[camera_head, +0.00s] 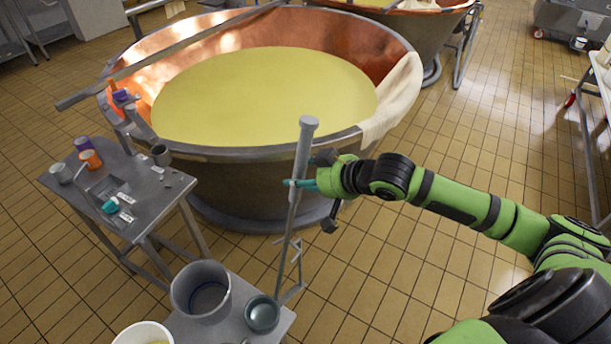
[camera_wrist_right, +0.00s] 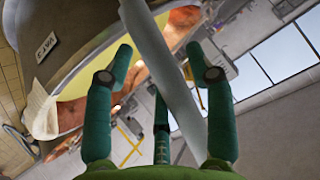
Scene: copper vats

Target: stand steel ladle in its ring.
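A long grey steel handle (camera_head: 303,150), which I take to be the ladle, stands nearly upright and slightly tilted in front of the copper vat. It has a thick rounded top end. My right gripper (camera_head: 302,184) is at its upper half, with teal fingers on both sides of it. In the right wrist view the handle (camera_wrist_right: 160,60) passes between the spread fingers (camera_wrist_right: 158,62), with gaps visible. A thin metal frame with brackets (camera_head: 297,250), perhaps holding the ring, rises from the small front table. Whether the handle sits in a ring is unclear. My left gripper is out of view.
The copper vat (camera_head: 225,155) holds yellow liquid, with a cloth (camera_head: 393,100) over its rim. A grey bucket (camera_head: 187,295) and a bluish bowl (camera_head: 262,314) stand on the front table. A side table (camera_head: 150,205) carries small items.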

